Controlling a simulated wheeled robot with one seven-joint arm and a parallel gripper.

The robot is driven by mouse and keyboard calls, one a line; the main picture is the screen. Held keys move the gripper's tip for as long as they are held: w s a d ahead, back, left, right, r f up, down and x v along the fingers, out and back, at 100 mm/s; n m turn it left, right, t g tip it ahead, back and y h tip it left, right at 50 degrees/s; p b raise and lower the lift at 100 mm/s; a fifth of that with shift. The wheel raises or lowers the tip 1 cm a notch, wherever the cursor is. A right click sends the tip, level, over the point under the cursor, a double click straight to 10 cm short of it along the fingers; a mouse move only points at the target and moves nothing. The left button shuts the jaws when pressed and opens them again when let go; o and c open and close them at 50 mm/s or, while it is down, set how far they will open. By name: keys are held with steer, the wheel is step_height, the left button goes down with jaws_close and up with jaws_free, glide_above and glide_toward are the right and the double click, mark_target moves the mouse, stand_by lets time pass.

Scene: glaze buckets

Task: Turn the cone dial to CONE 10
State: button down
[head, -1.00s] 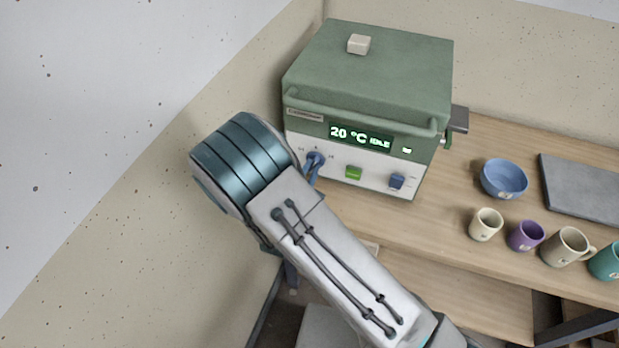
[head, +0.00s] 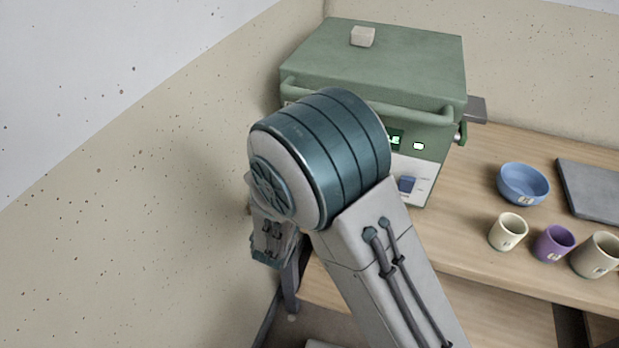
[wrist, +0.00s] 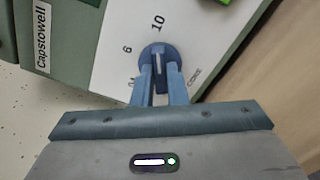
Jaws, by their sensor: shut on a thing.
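The cone dial (wrist: 157,52) is a round blue knob on the white panel of the green kiln (head: 390,62). In the wrist view, the label 10 is straight above it, 6 is to its upper left and the word CONE is to its lower right. A pale line on its grip runs up and down the picture, in line with the 10. My gripper (wrist: 160,68) is shut on the dial's grip, one finger on each side.
A beige block (head: 362,37) sits on the lid. A blue bowl (head: 523,186), a cream cup (head: 508,232), a purple cup (head: 553,244) and a grey slab (head: 592,190) are on the table to the right.

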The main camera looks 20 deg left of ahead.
stand_by(0.4)
steer(key=c, duration=1.4)
jaws_free()
steer(key=shift+c, duration=0.2)
steer(key=shift+s, duration=0.1)
steer(key=s+a+b, duration=0.1)
steer(key=s, duration=1.2)
steer(key=shift+s, duration=0.35)
steer(key=shift+w, duration=0.1)
